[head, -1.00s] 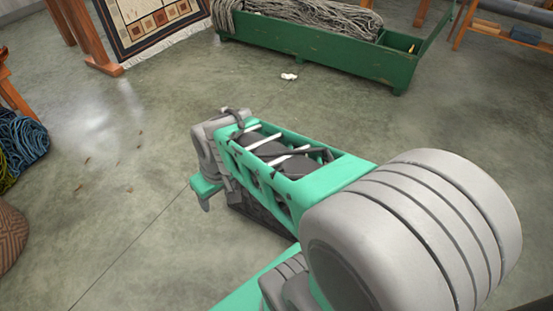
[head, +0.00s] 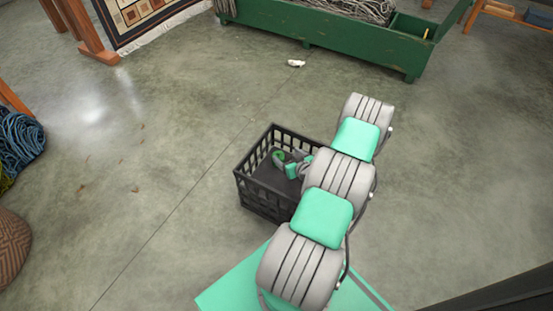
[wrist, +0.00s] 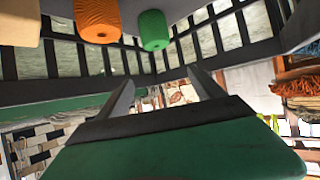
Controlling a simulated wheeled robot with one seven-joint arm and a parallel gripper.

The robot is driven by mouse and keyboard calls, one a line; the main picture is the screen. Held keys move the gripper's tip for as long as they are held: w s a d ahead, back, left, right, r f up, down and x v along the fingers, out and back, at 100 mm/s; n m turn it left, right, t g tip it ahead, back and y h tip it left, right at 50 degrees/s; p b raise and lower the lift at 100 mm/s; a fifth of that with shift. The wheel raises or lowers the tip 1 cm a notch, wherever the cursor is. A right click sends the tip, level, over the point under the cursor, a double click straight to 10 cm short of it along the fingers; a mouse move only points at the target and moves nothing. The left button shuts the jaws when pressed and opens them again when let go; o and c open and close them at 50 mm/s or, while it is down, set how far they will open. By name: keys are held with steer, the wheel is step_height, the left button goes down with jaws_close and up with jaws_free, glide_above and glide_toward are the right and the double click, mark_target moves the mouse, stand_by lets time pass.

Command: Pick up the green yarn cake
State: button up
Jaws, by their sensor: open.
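The green yarn cake (wrist: 154,30) shows near the top of the wrist view, which looks upside down, against the crate's floor. In the head view a small green round shape (head: 278,156) in the black crate (head: 268,205) appears to be it, partly covered by my gripper. My gripper (wrist: 162,78) is open and empty, its two dark fingers apart. It is low in or over the crate, close to the cake; the gap between them cannot be judged exactly. An orange yarn cake (wrist: 98,20) is beside the green one in the wrist view.
A beige item (wrist: 20,24) is beside the orange cake. The crate's slatted walls (wrist: 245,28) surround the cakes. A green trough (head: 330,36) with grey yarn stands at the back. A small white scrap (head: 296,63) lies on open floor. Blue yarn (head: 18,142) is at the left.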

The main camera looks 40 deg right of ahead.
steer(key=b, duration=0.2)
glide_toward(280, 157)
steer(key=w+f, duration=0.2)
steer(key=shift+w+d+f, duration=0.15)
steer(key=shift+d+f, duration=0.05)
steer(key=shift+f, duration=0.1)
steer(key=b+x, duration=0.2)
steer(key=x, duration=0.5)
steer(key=shift+w+r, duration=0.1)
steer(key=shift+r, duration=0.1)
steer(key=shift+c, duration=0.6)
steer(key=c, duration=1.4)
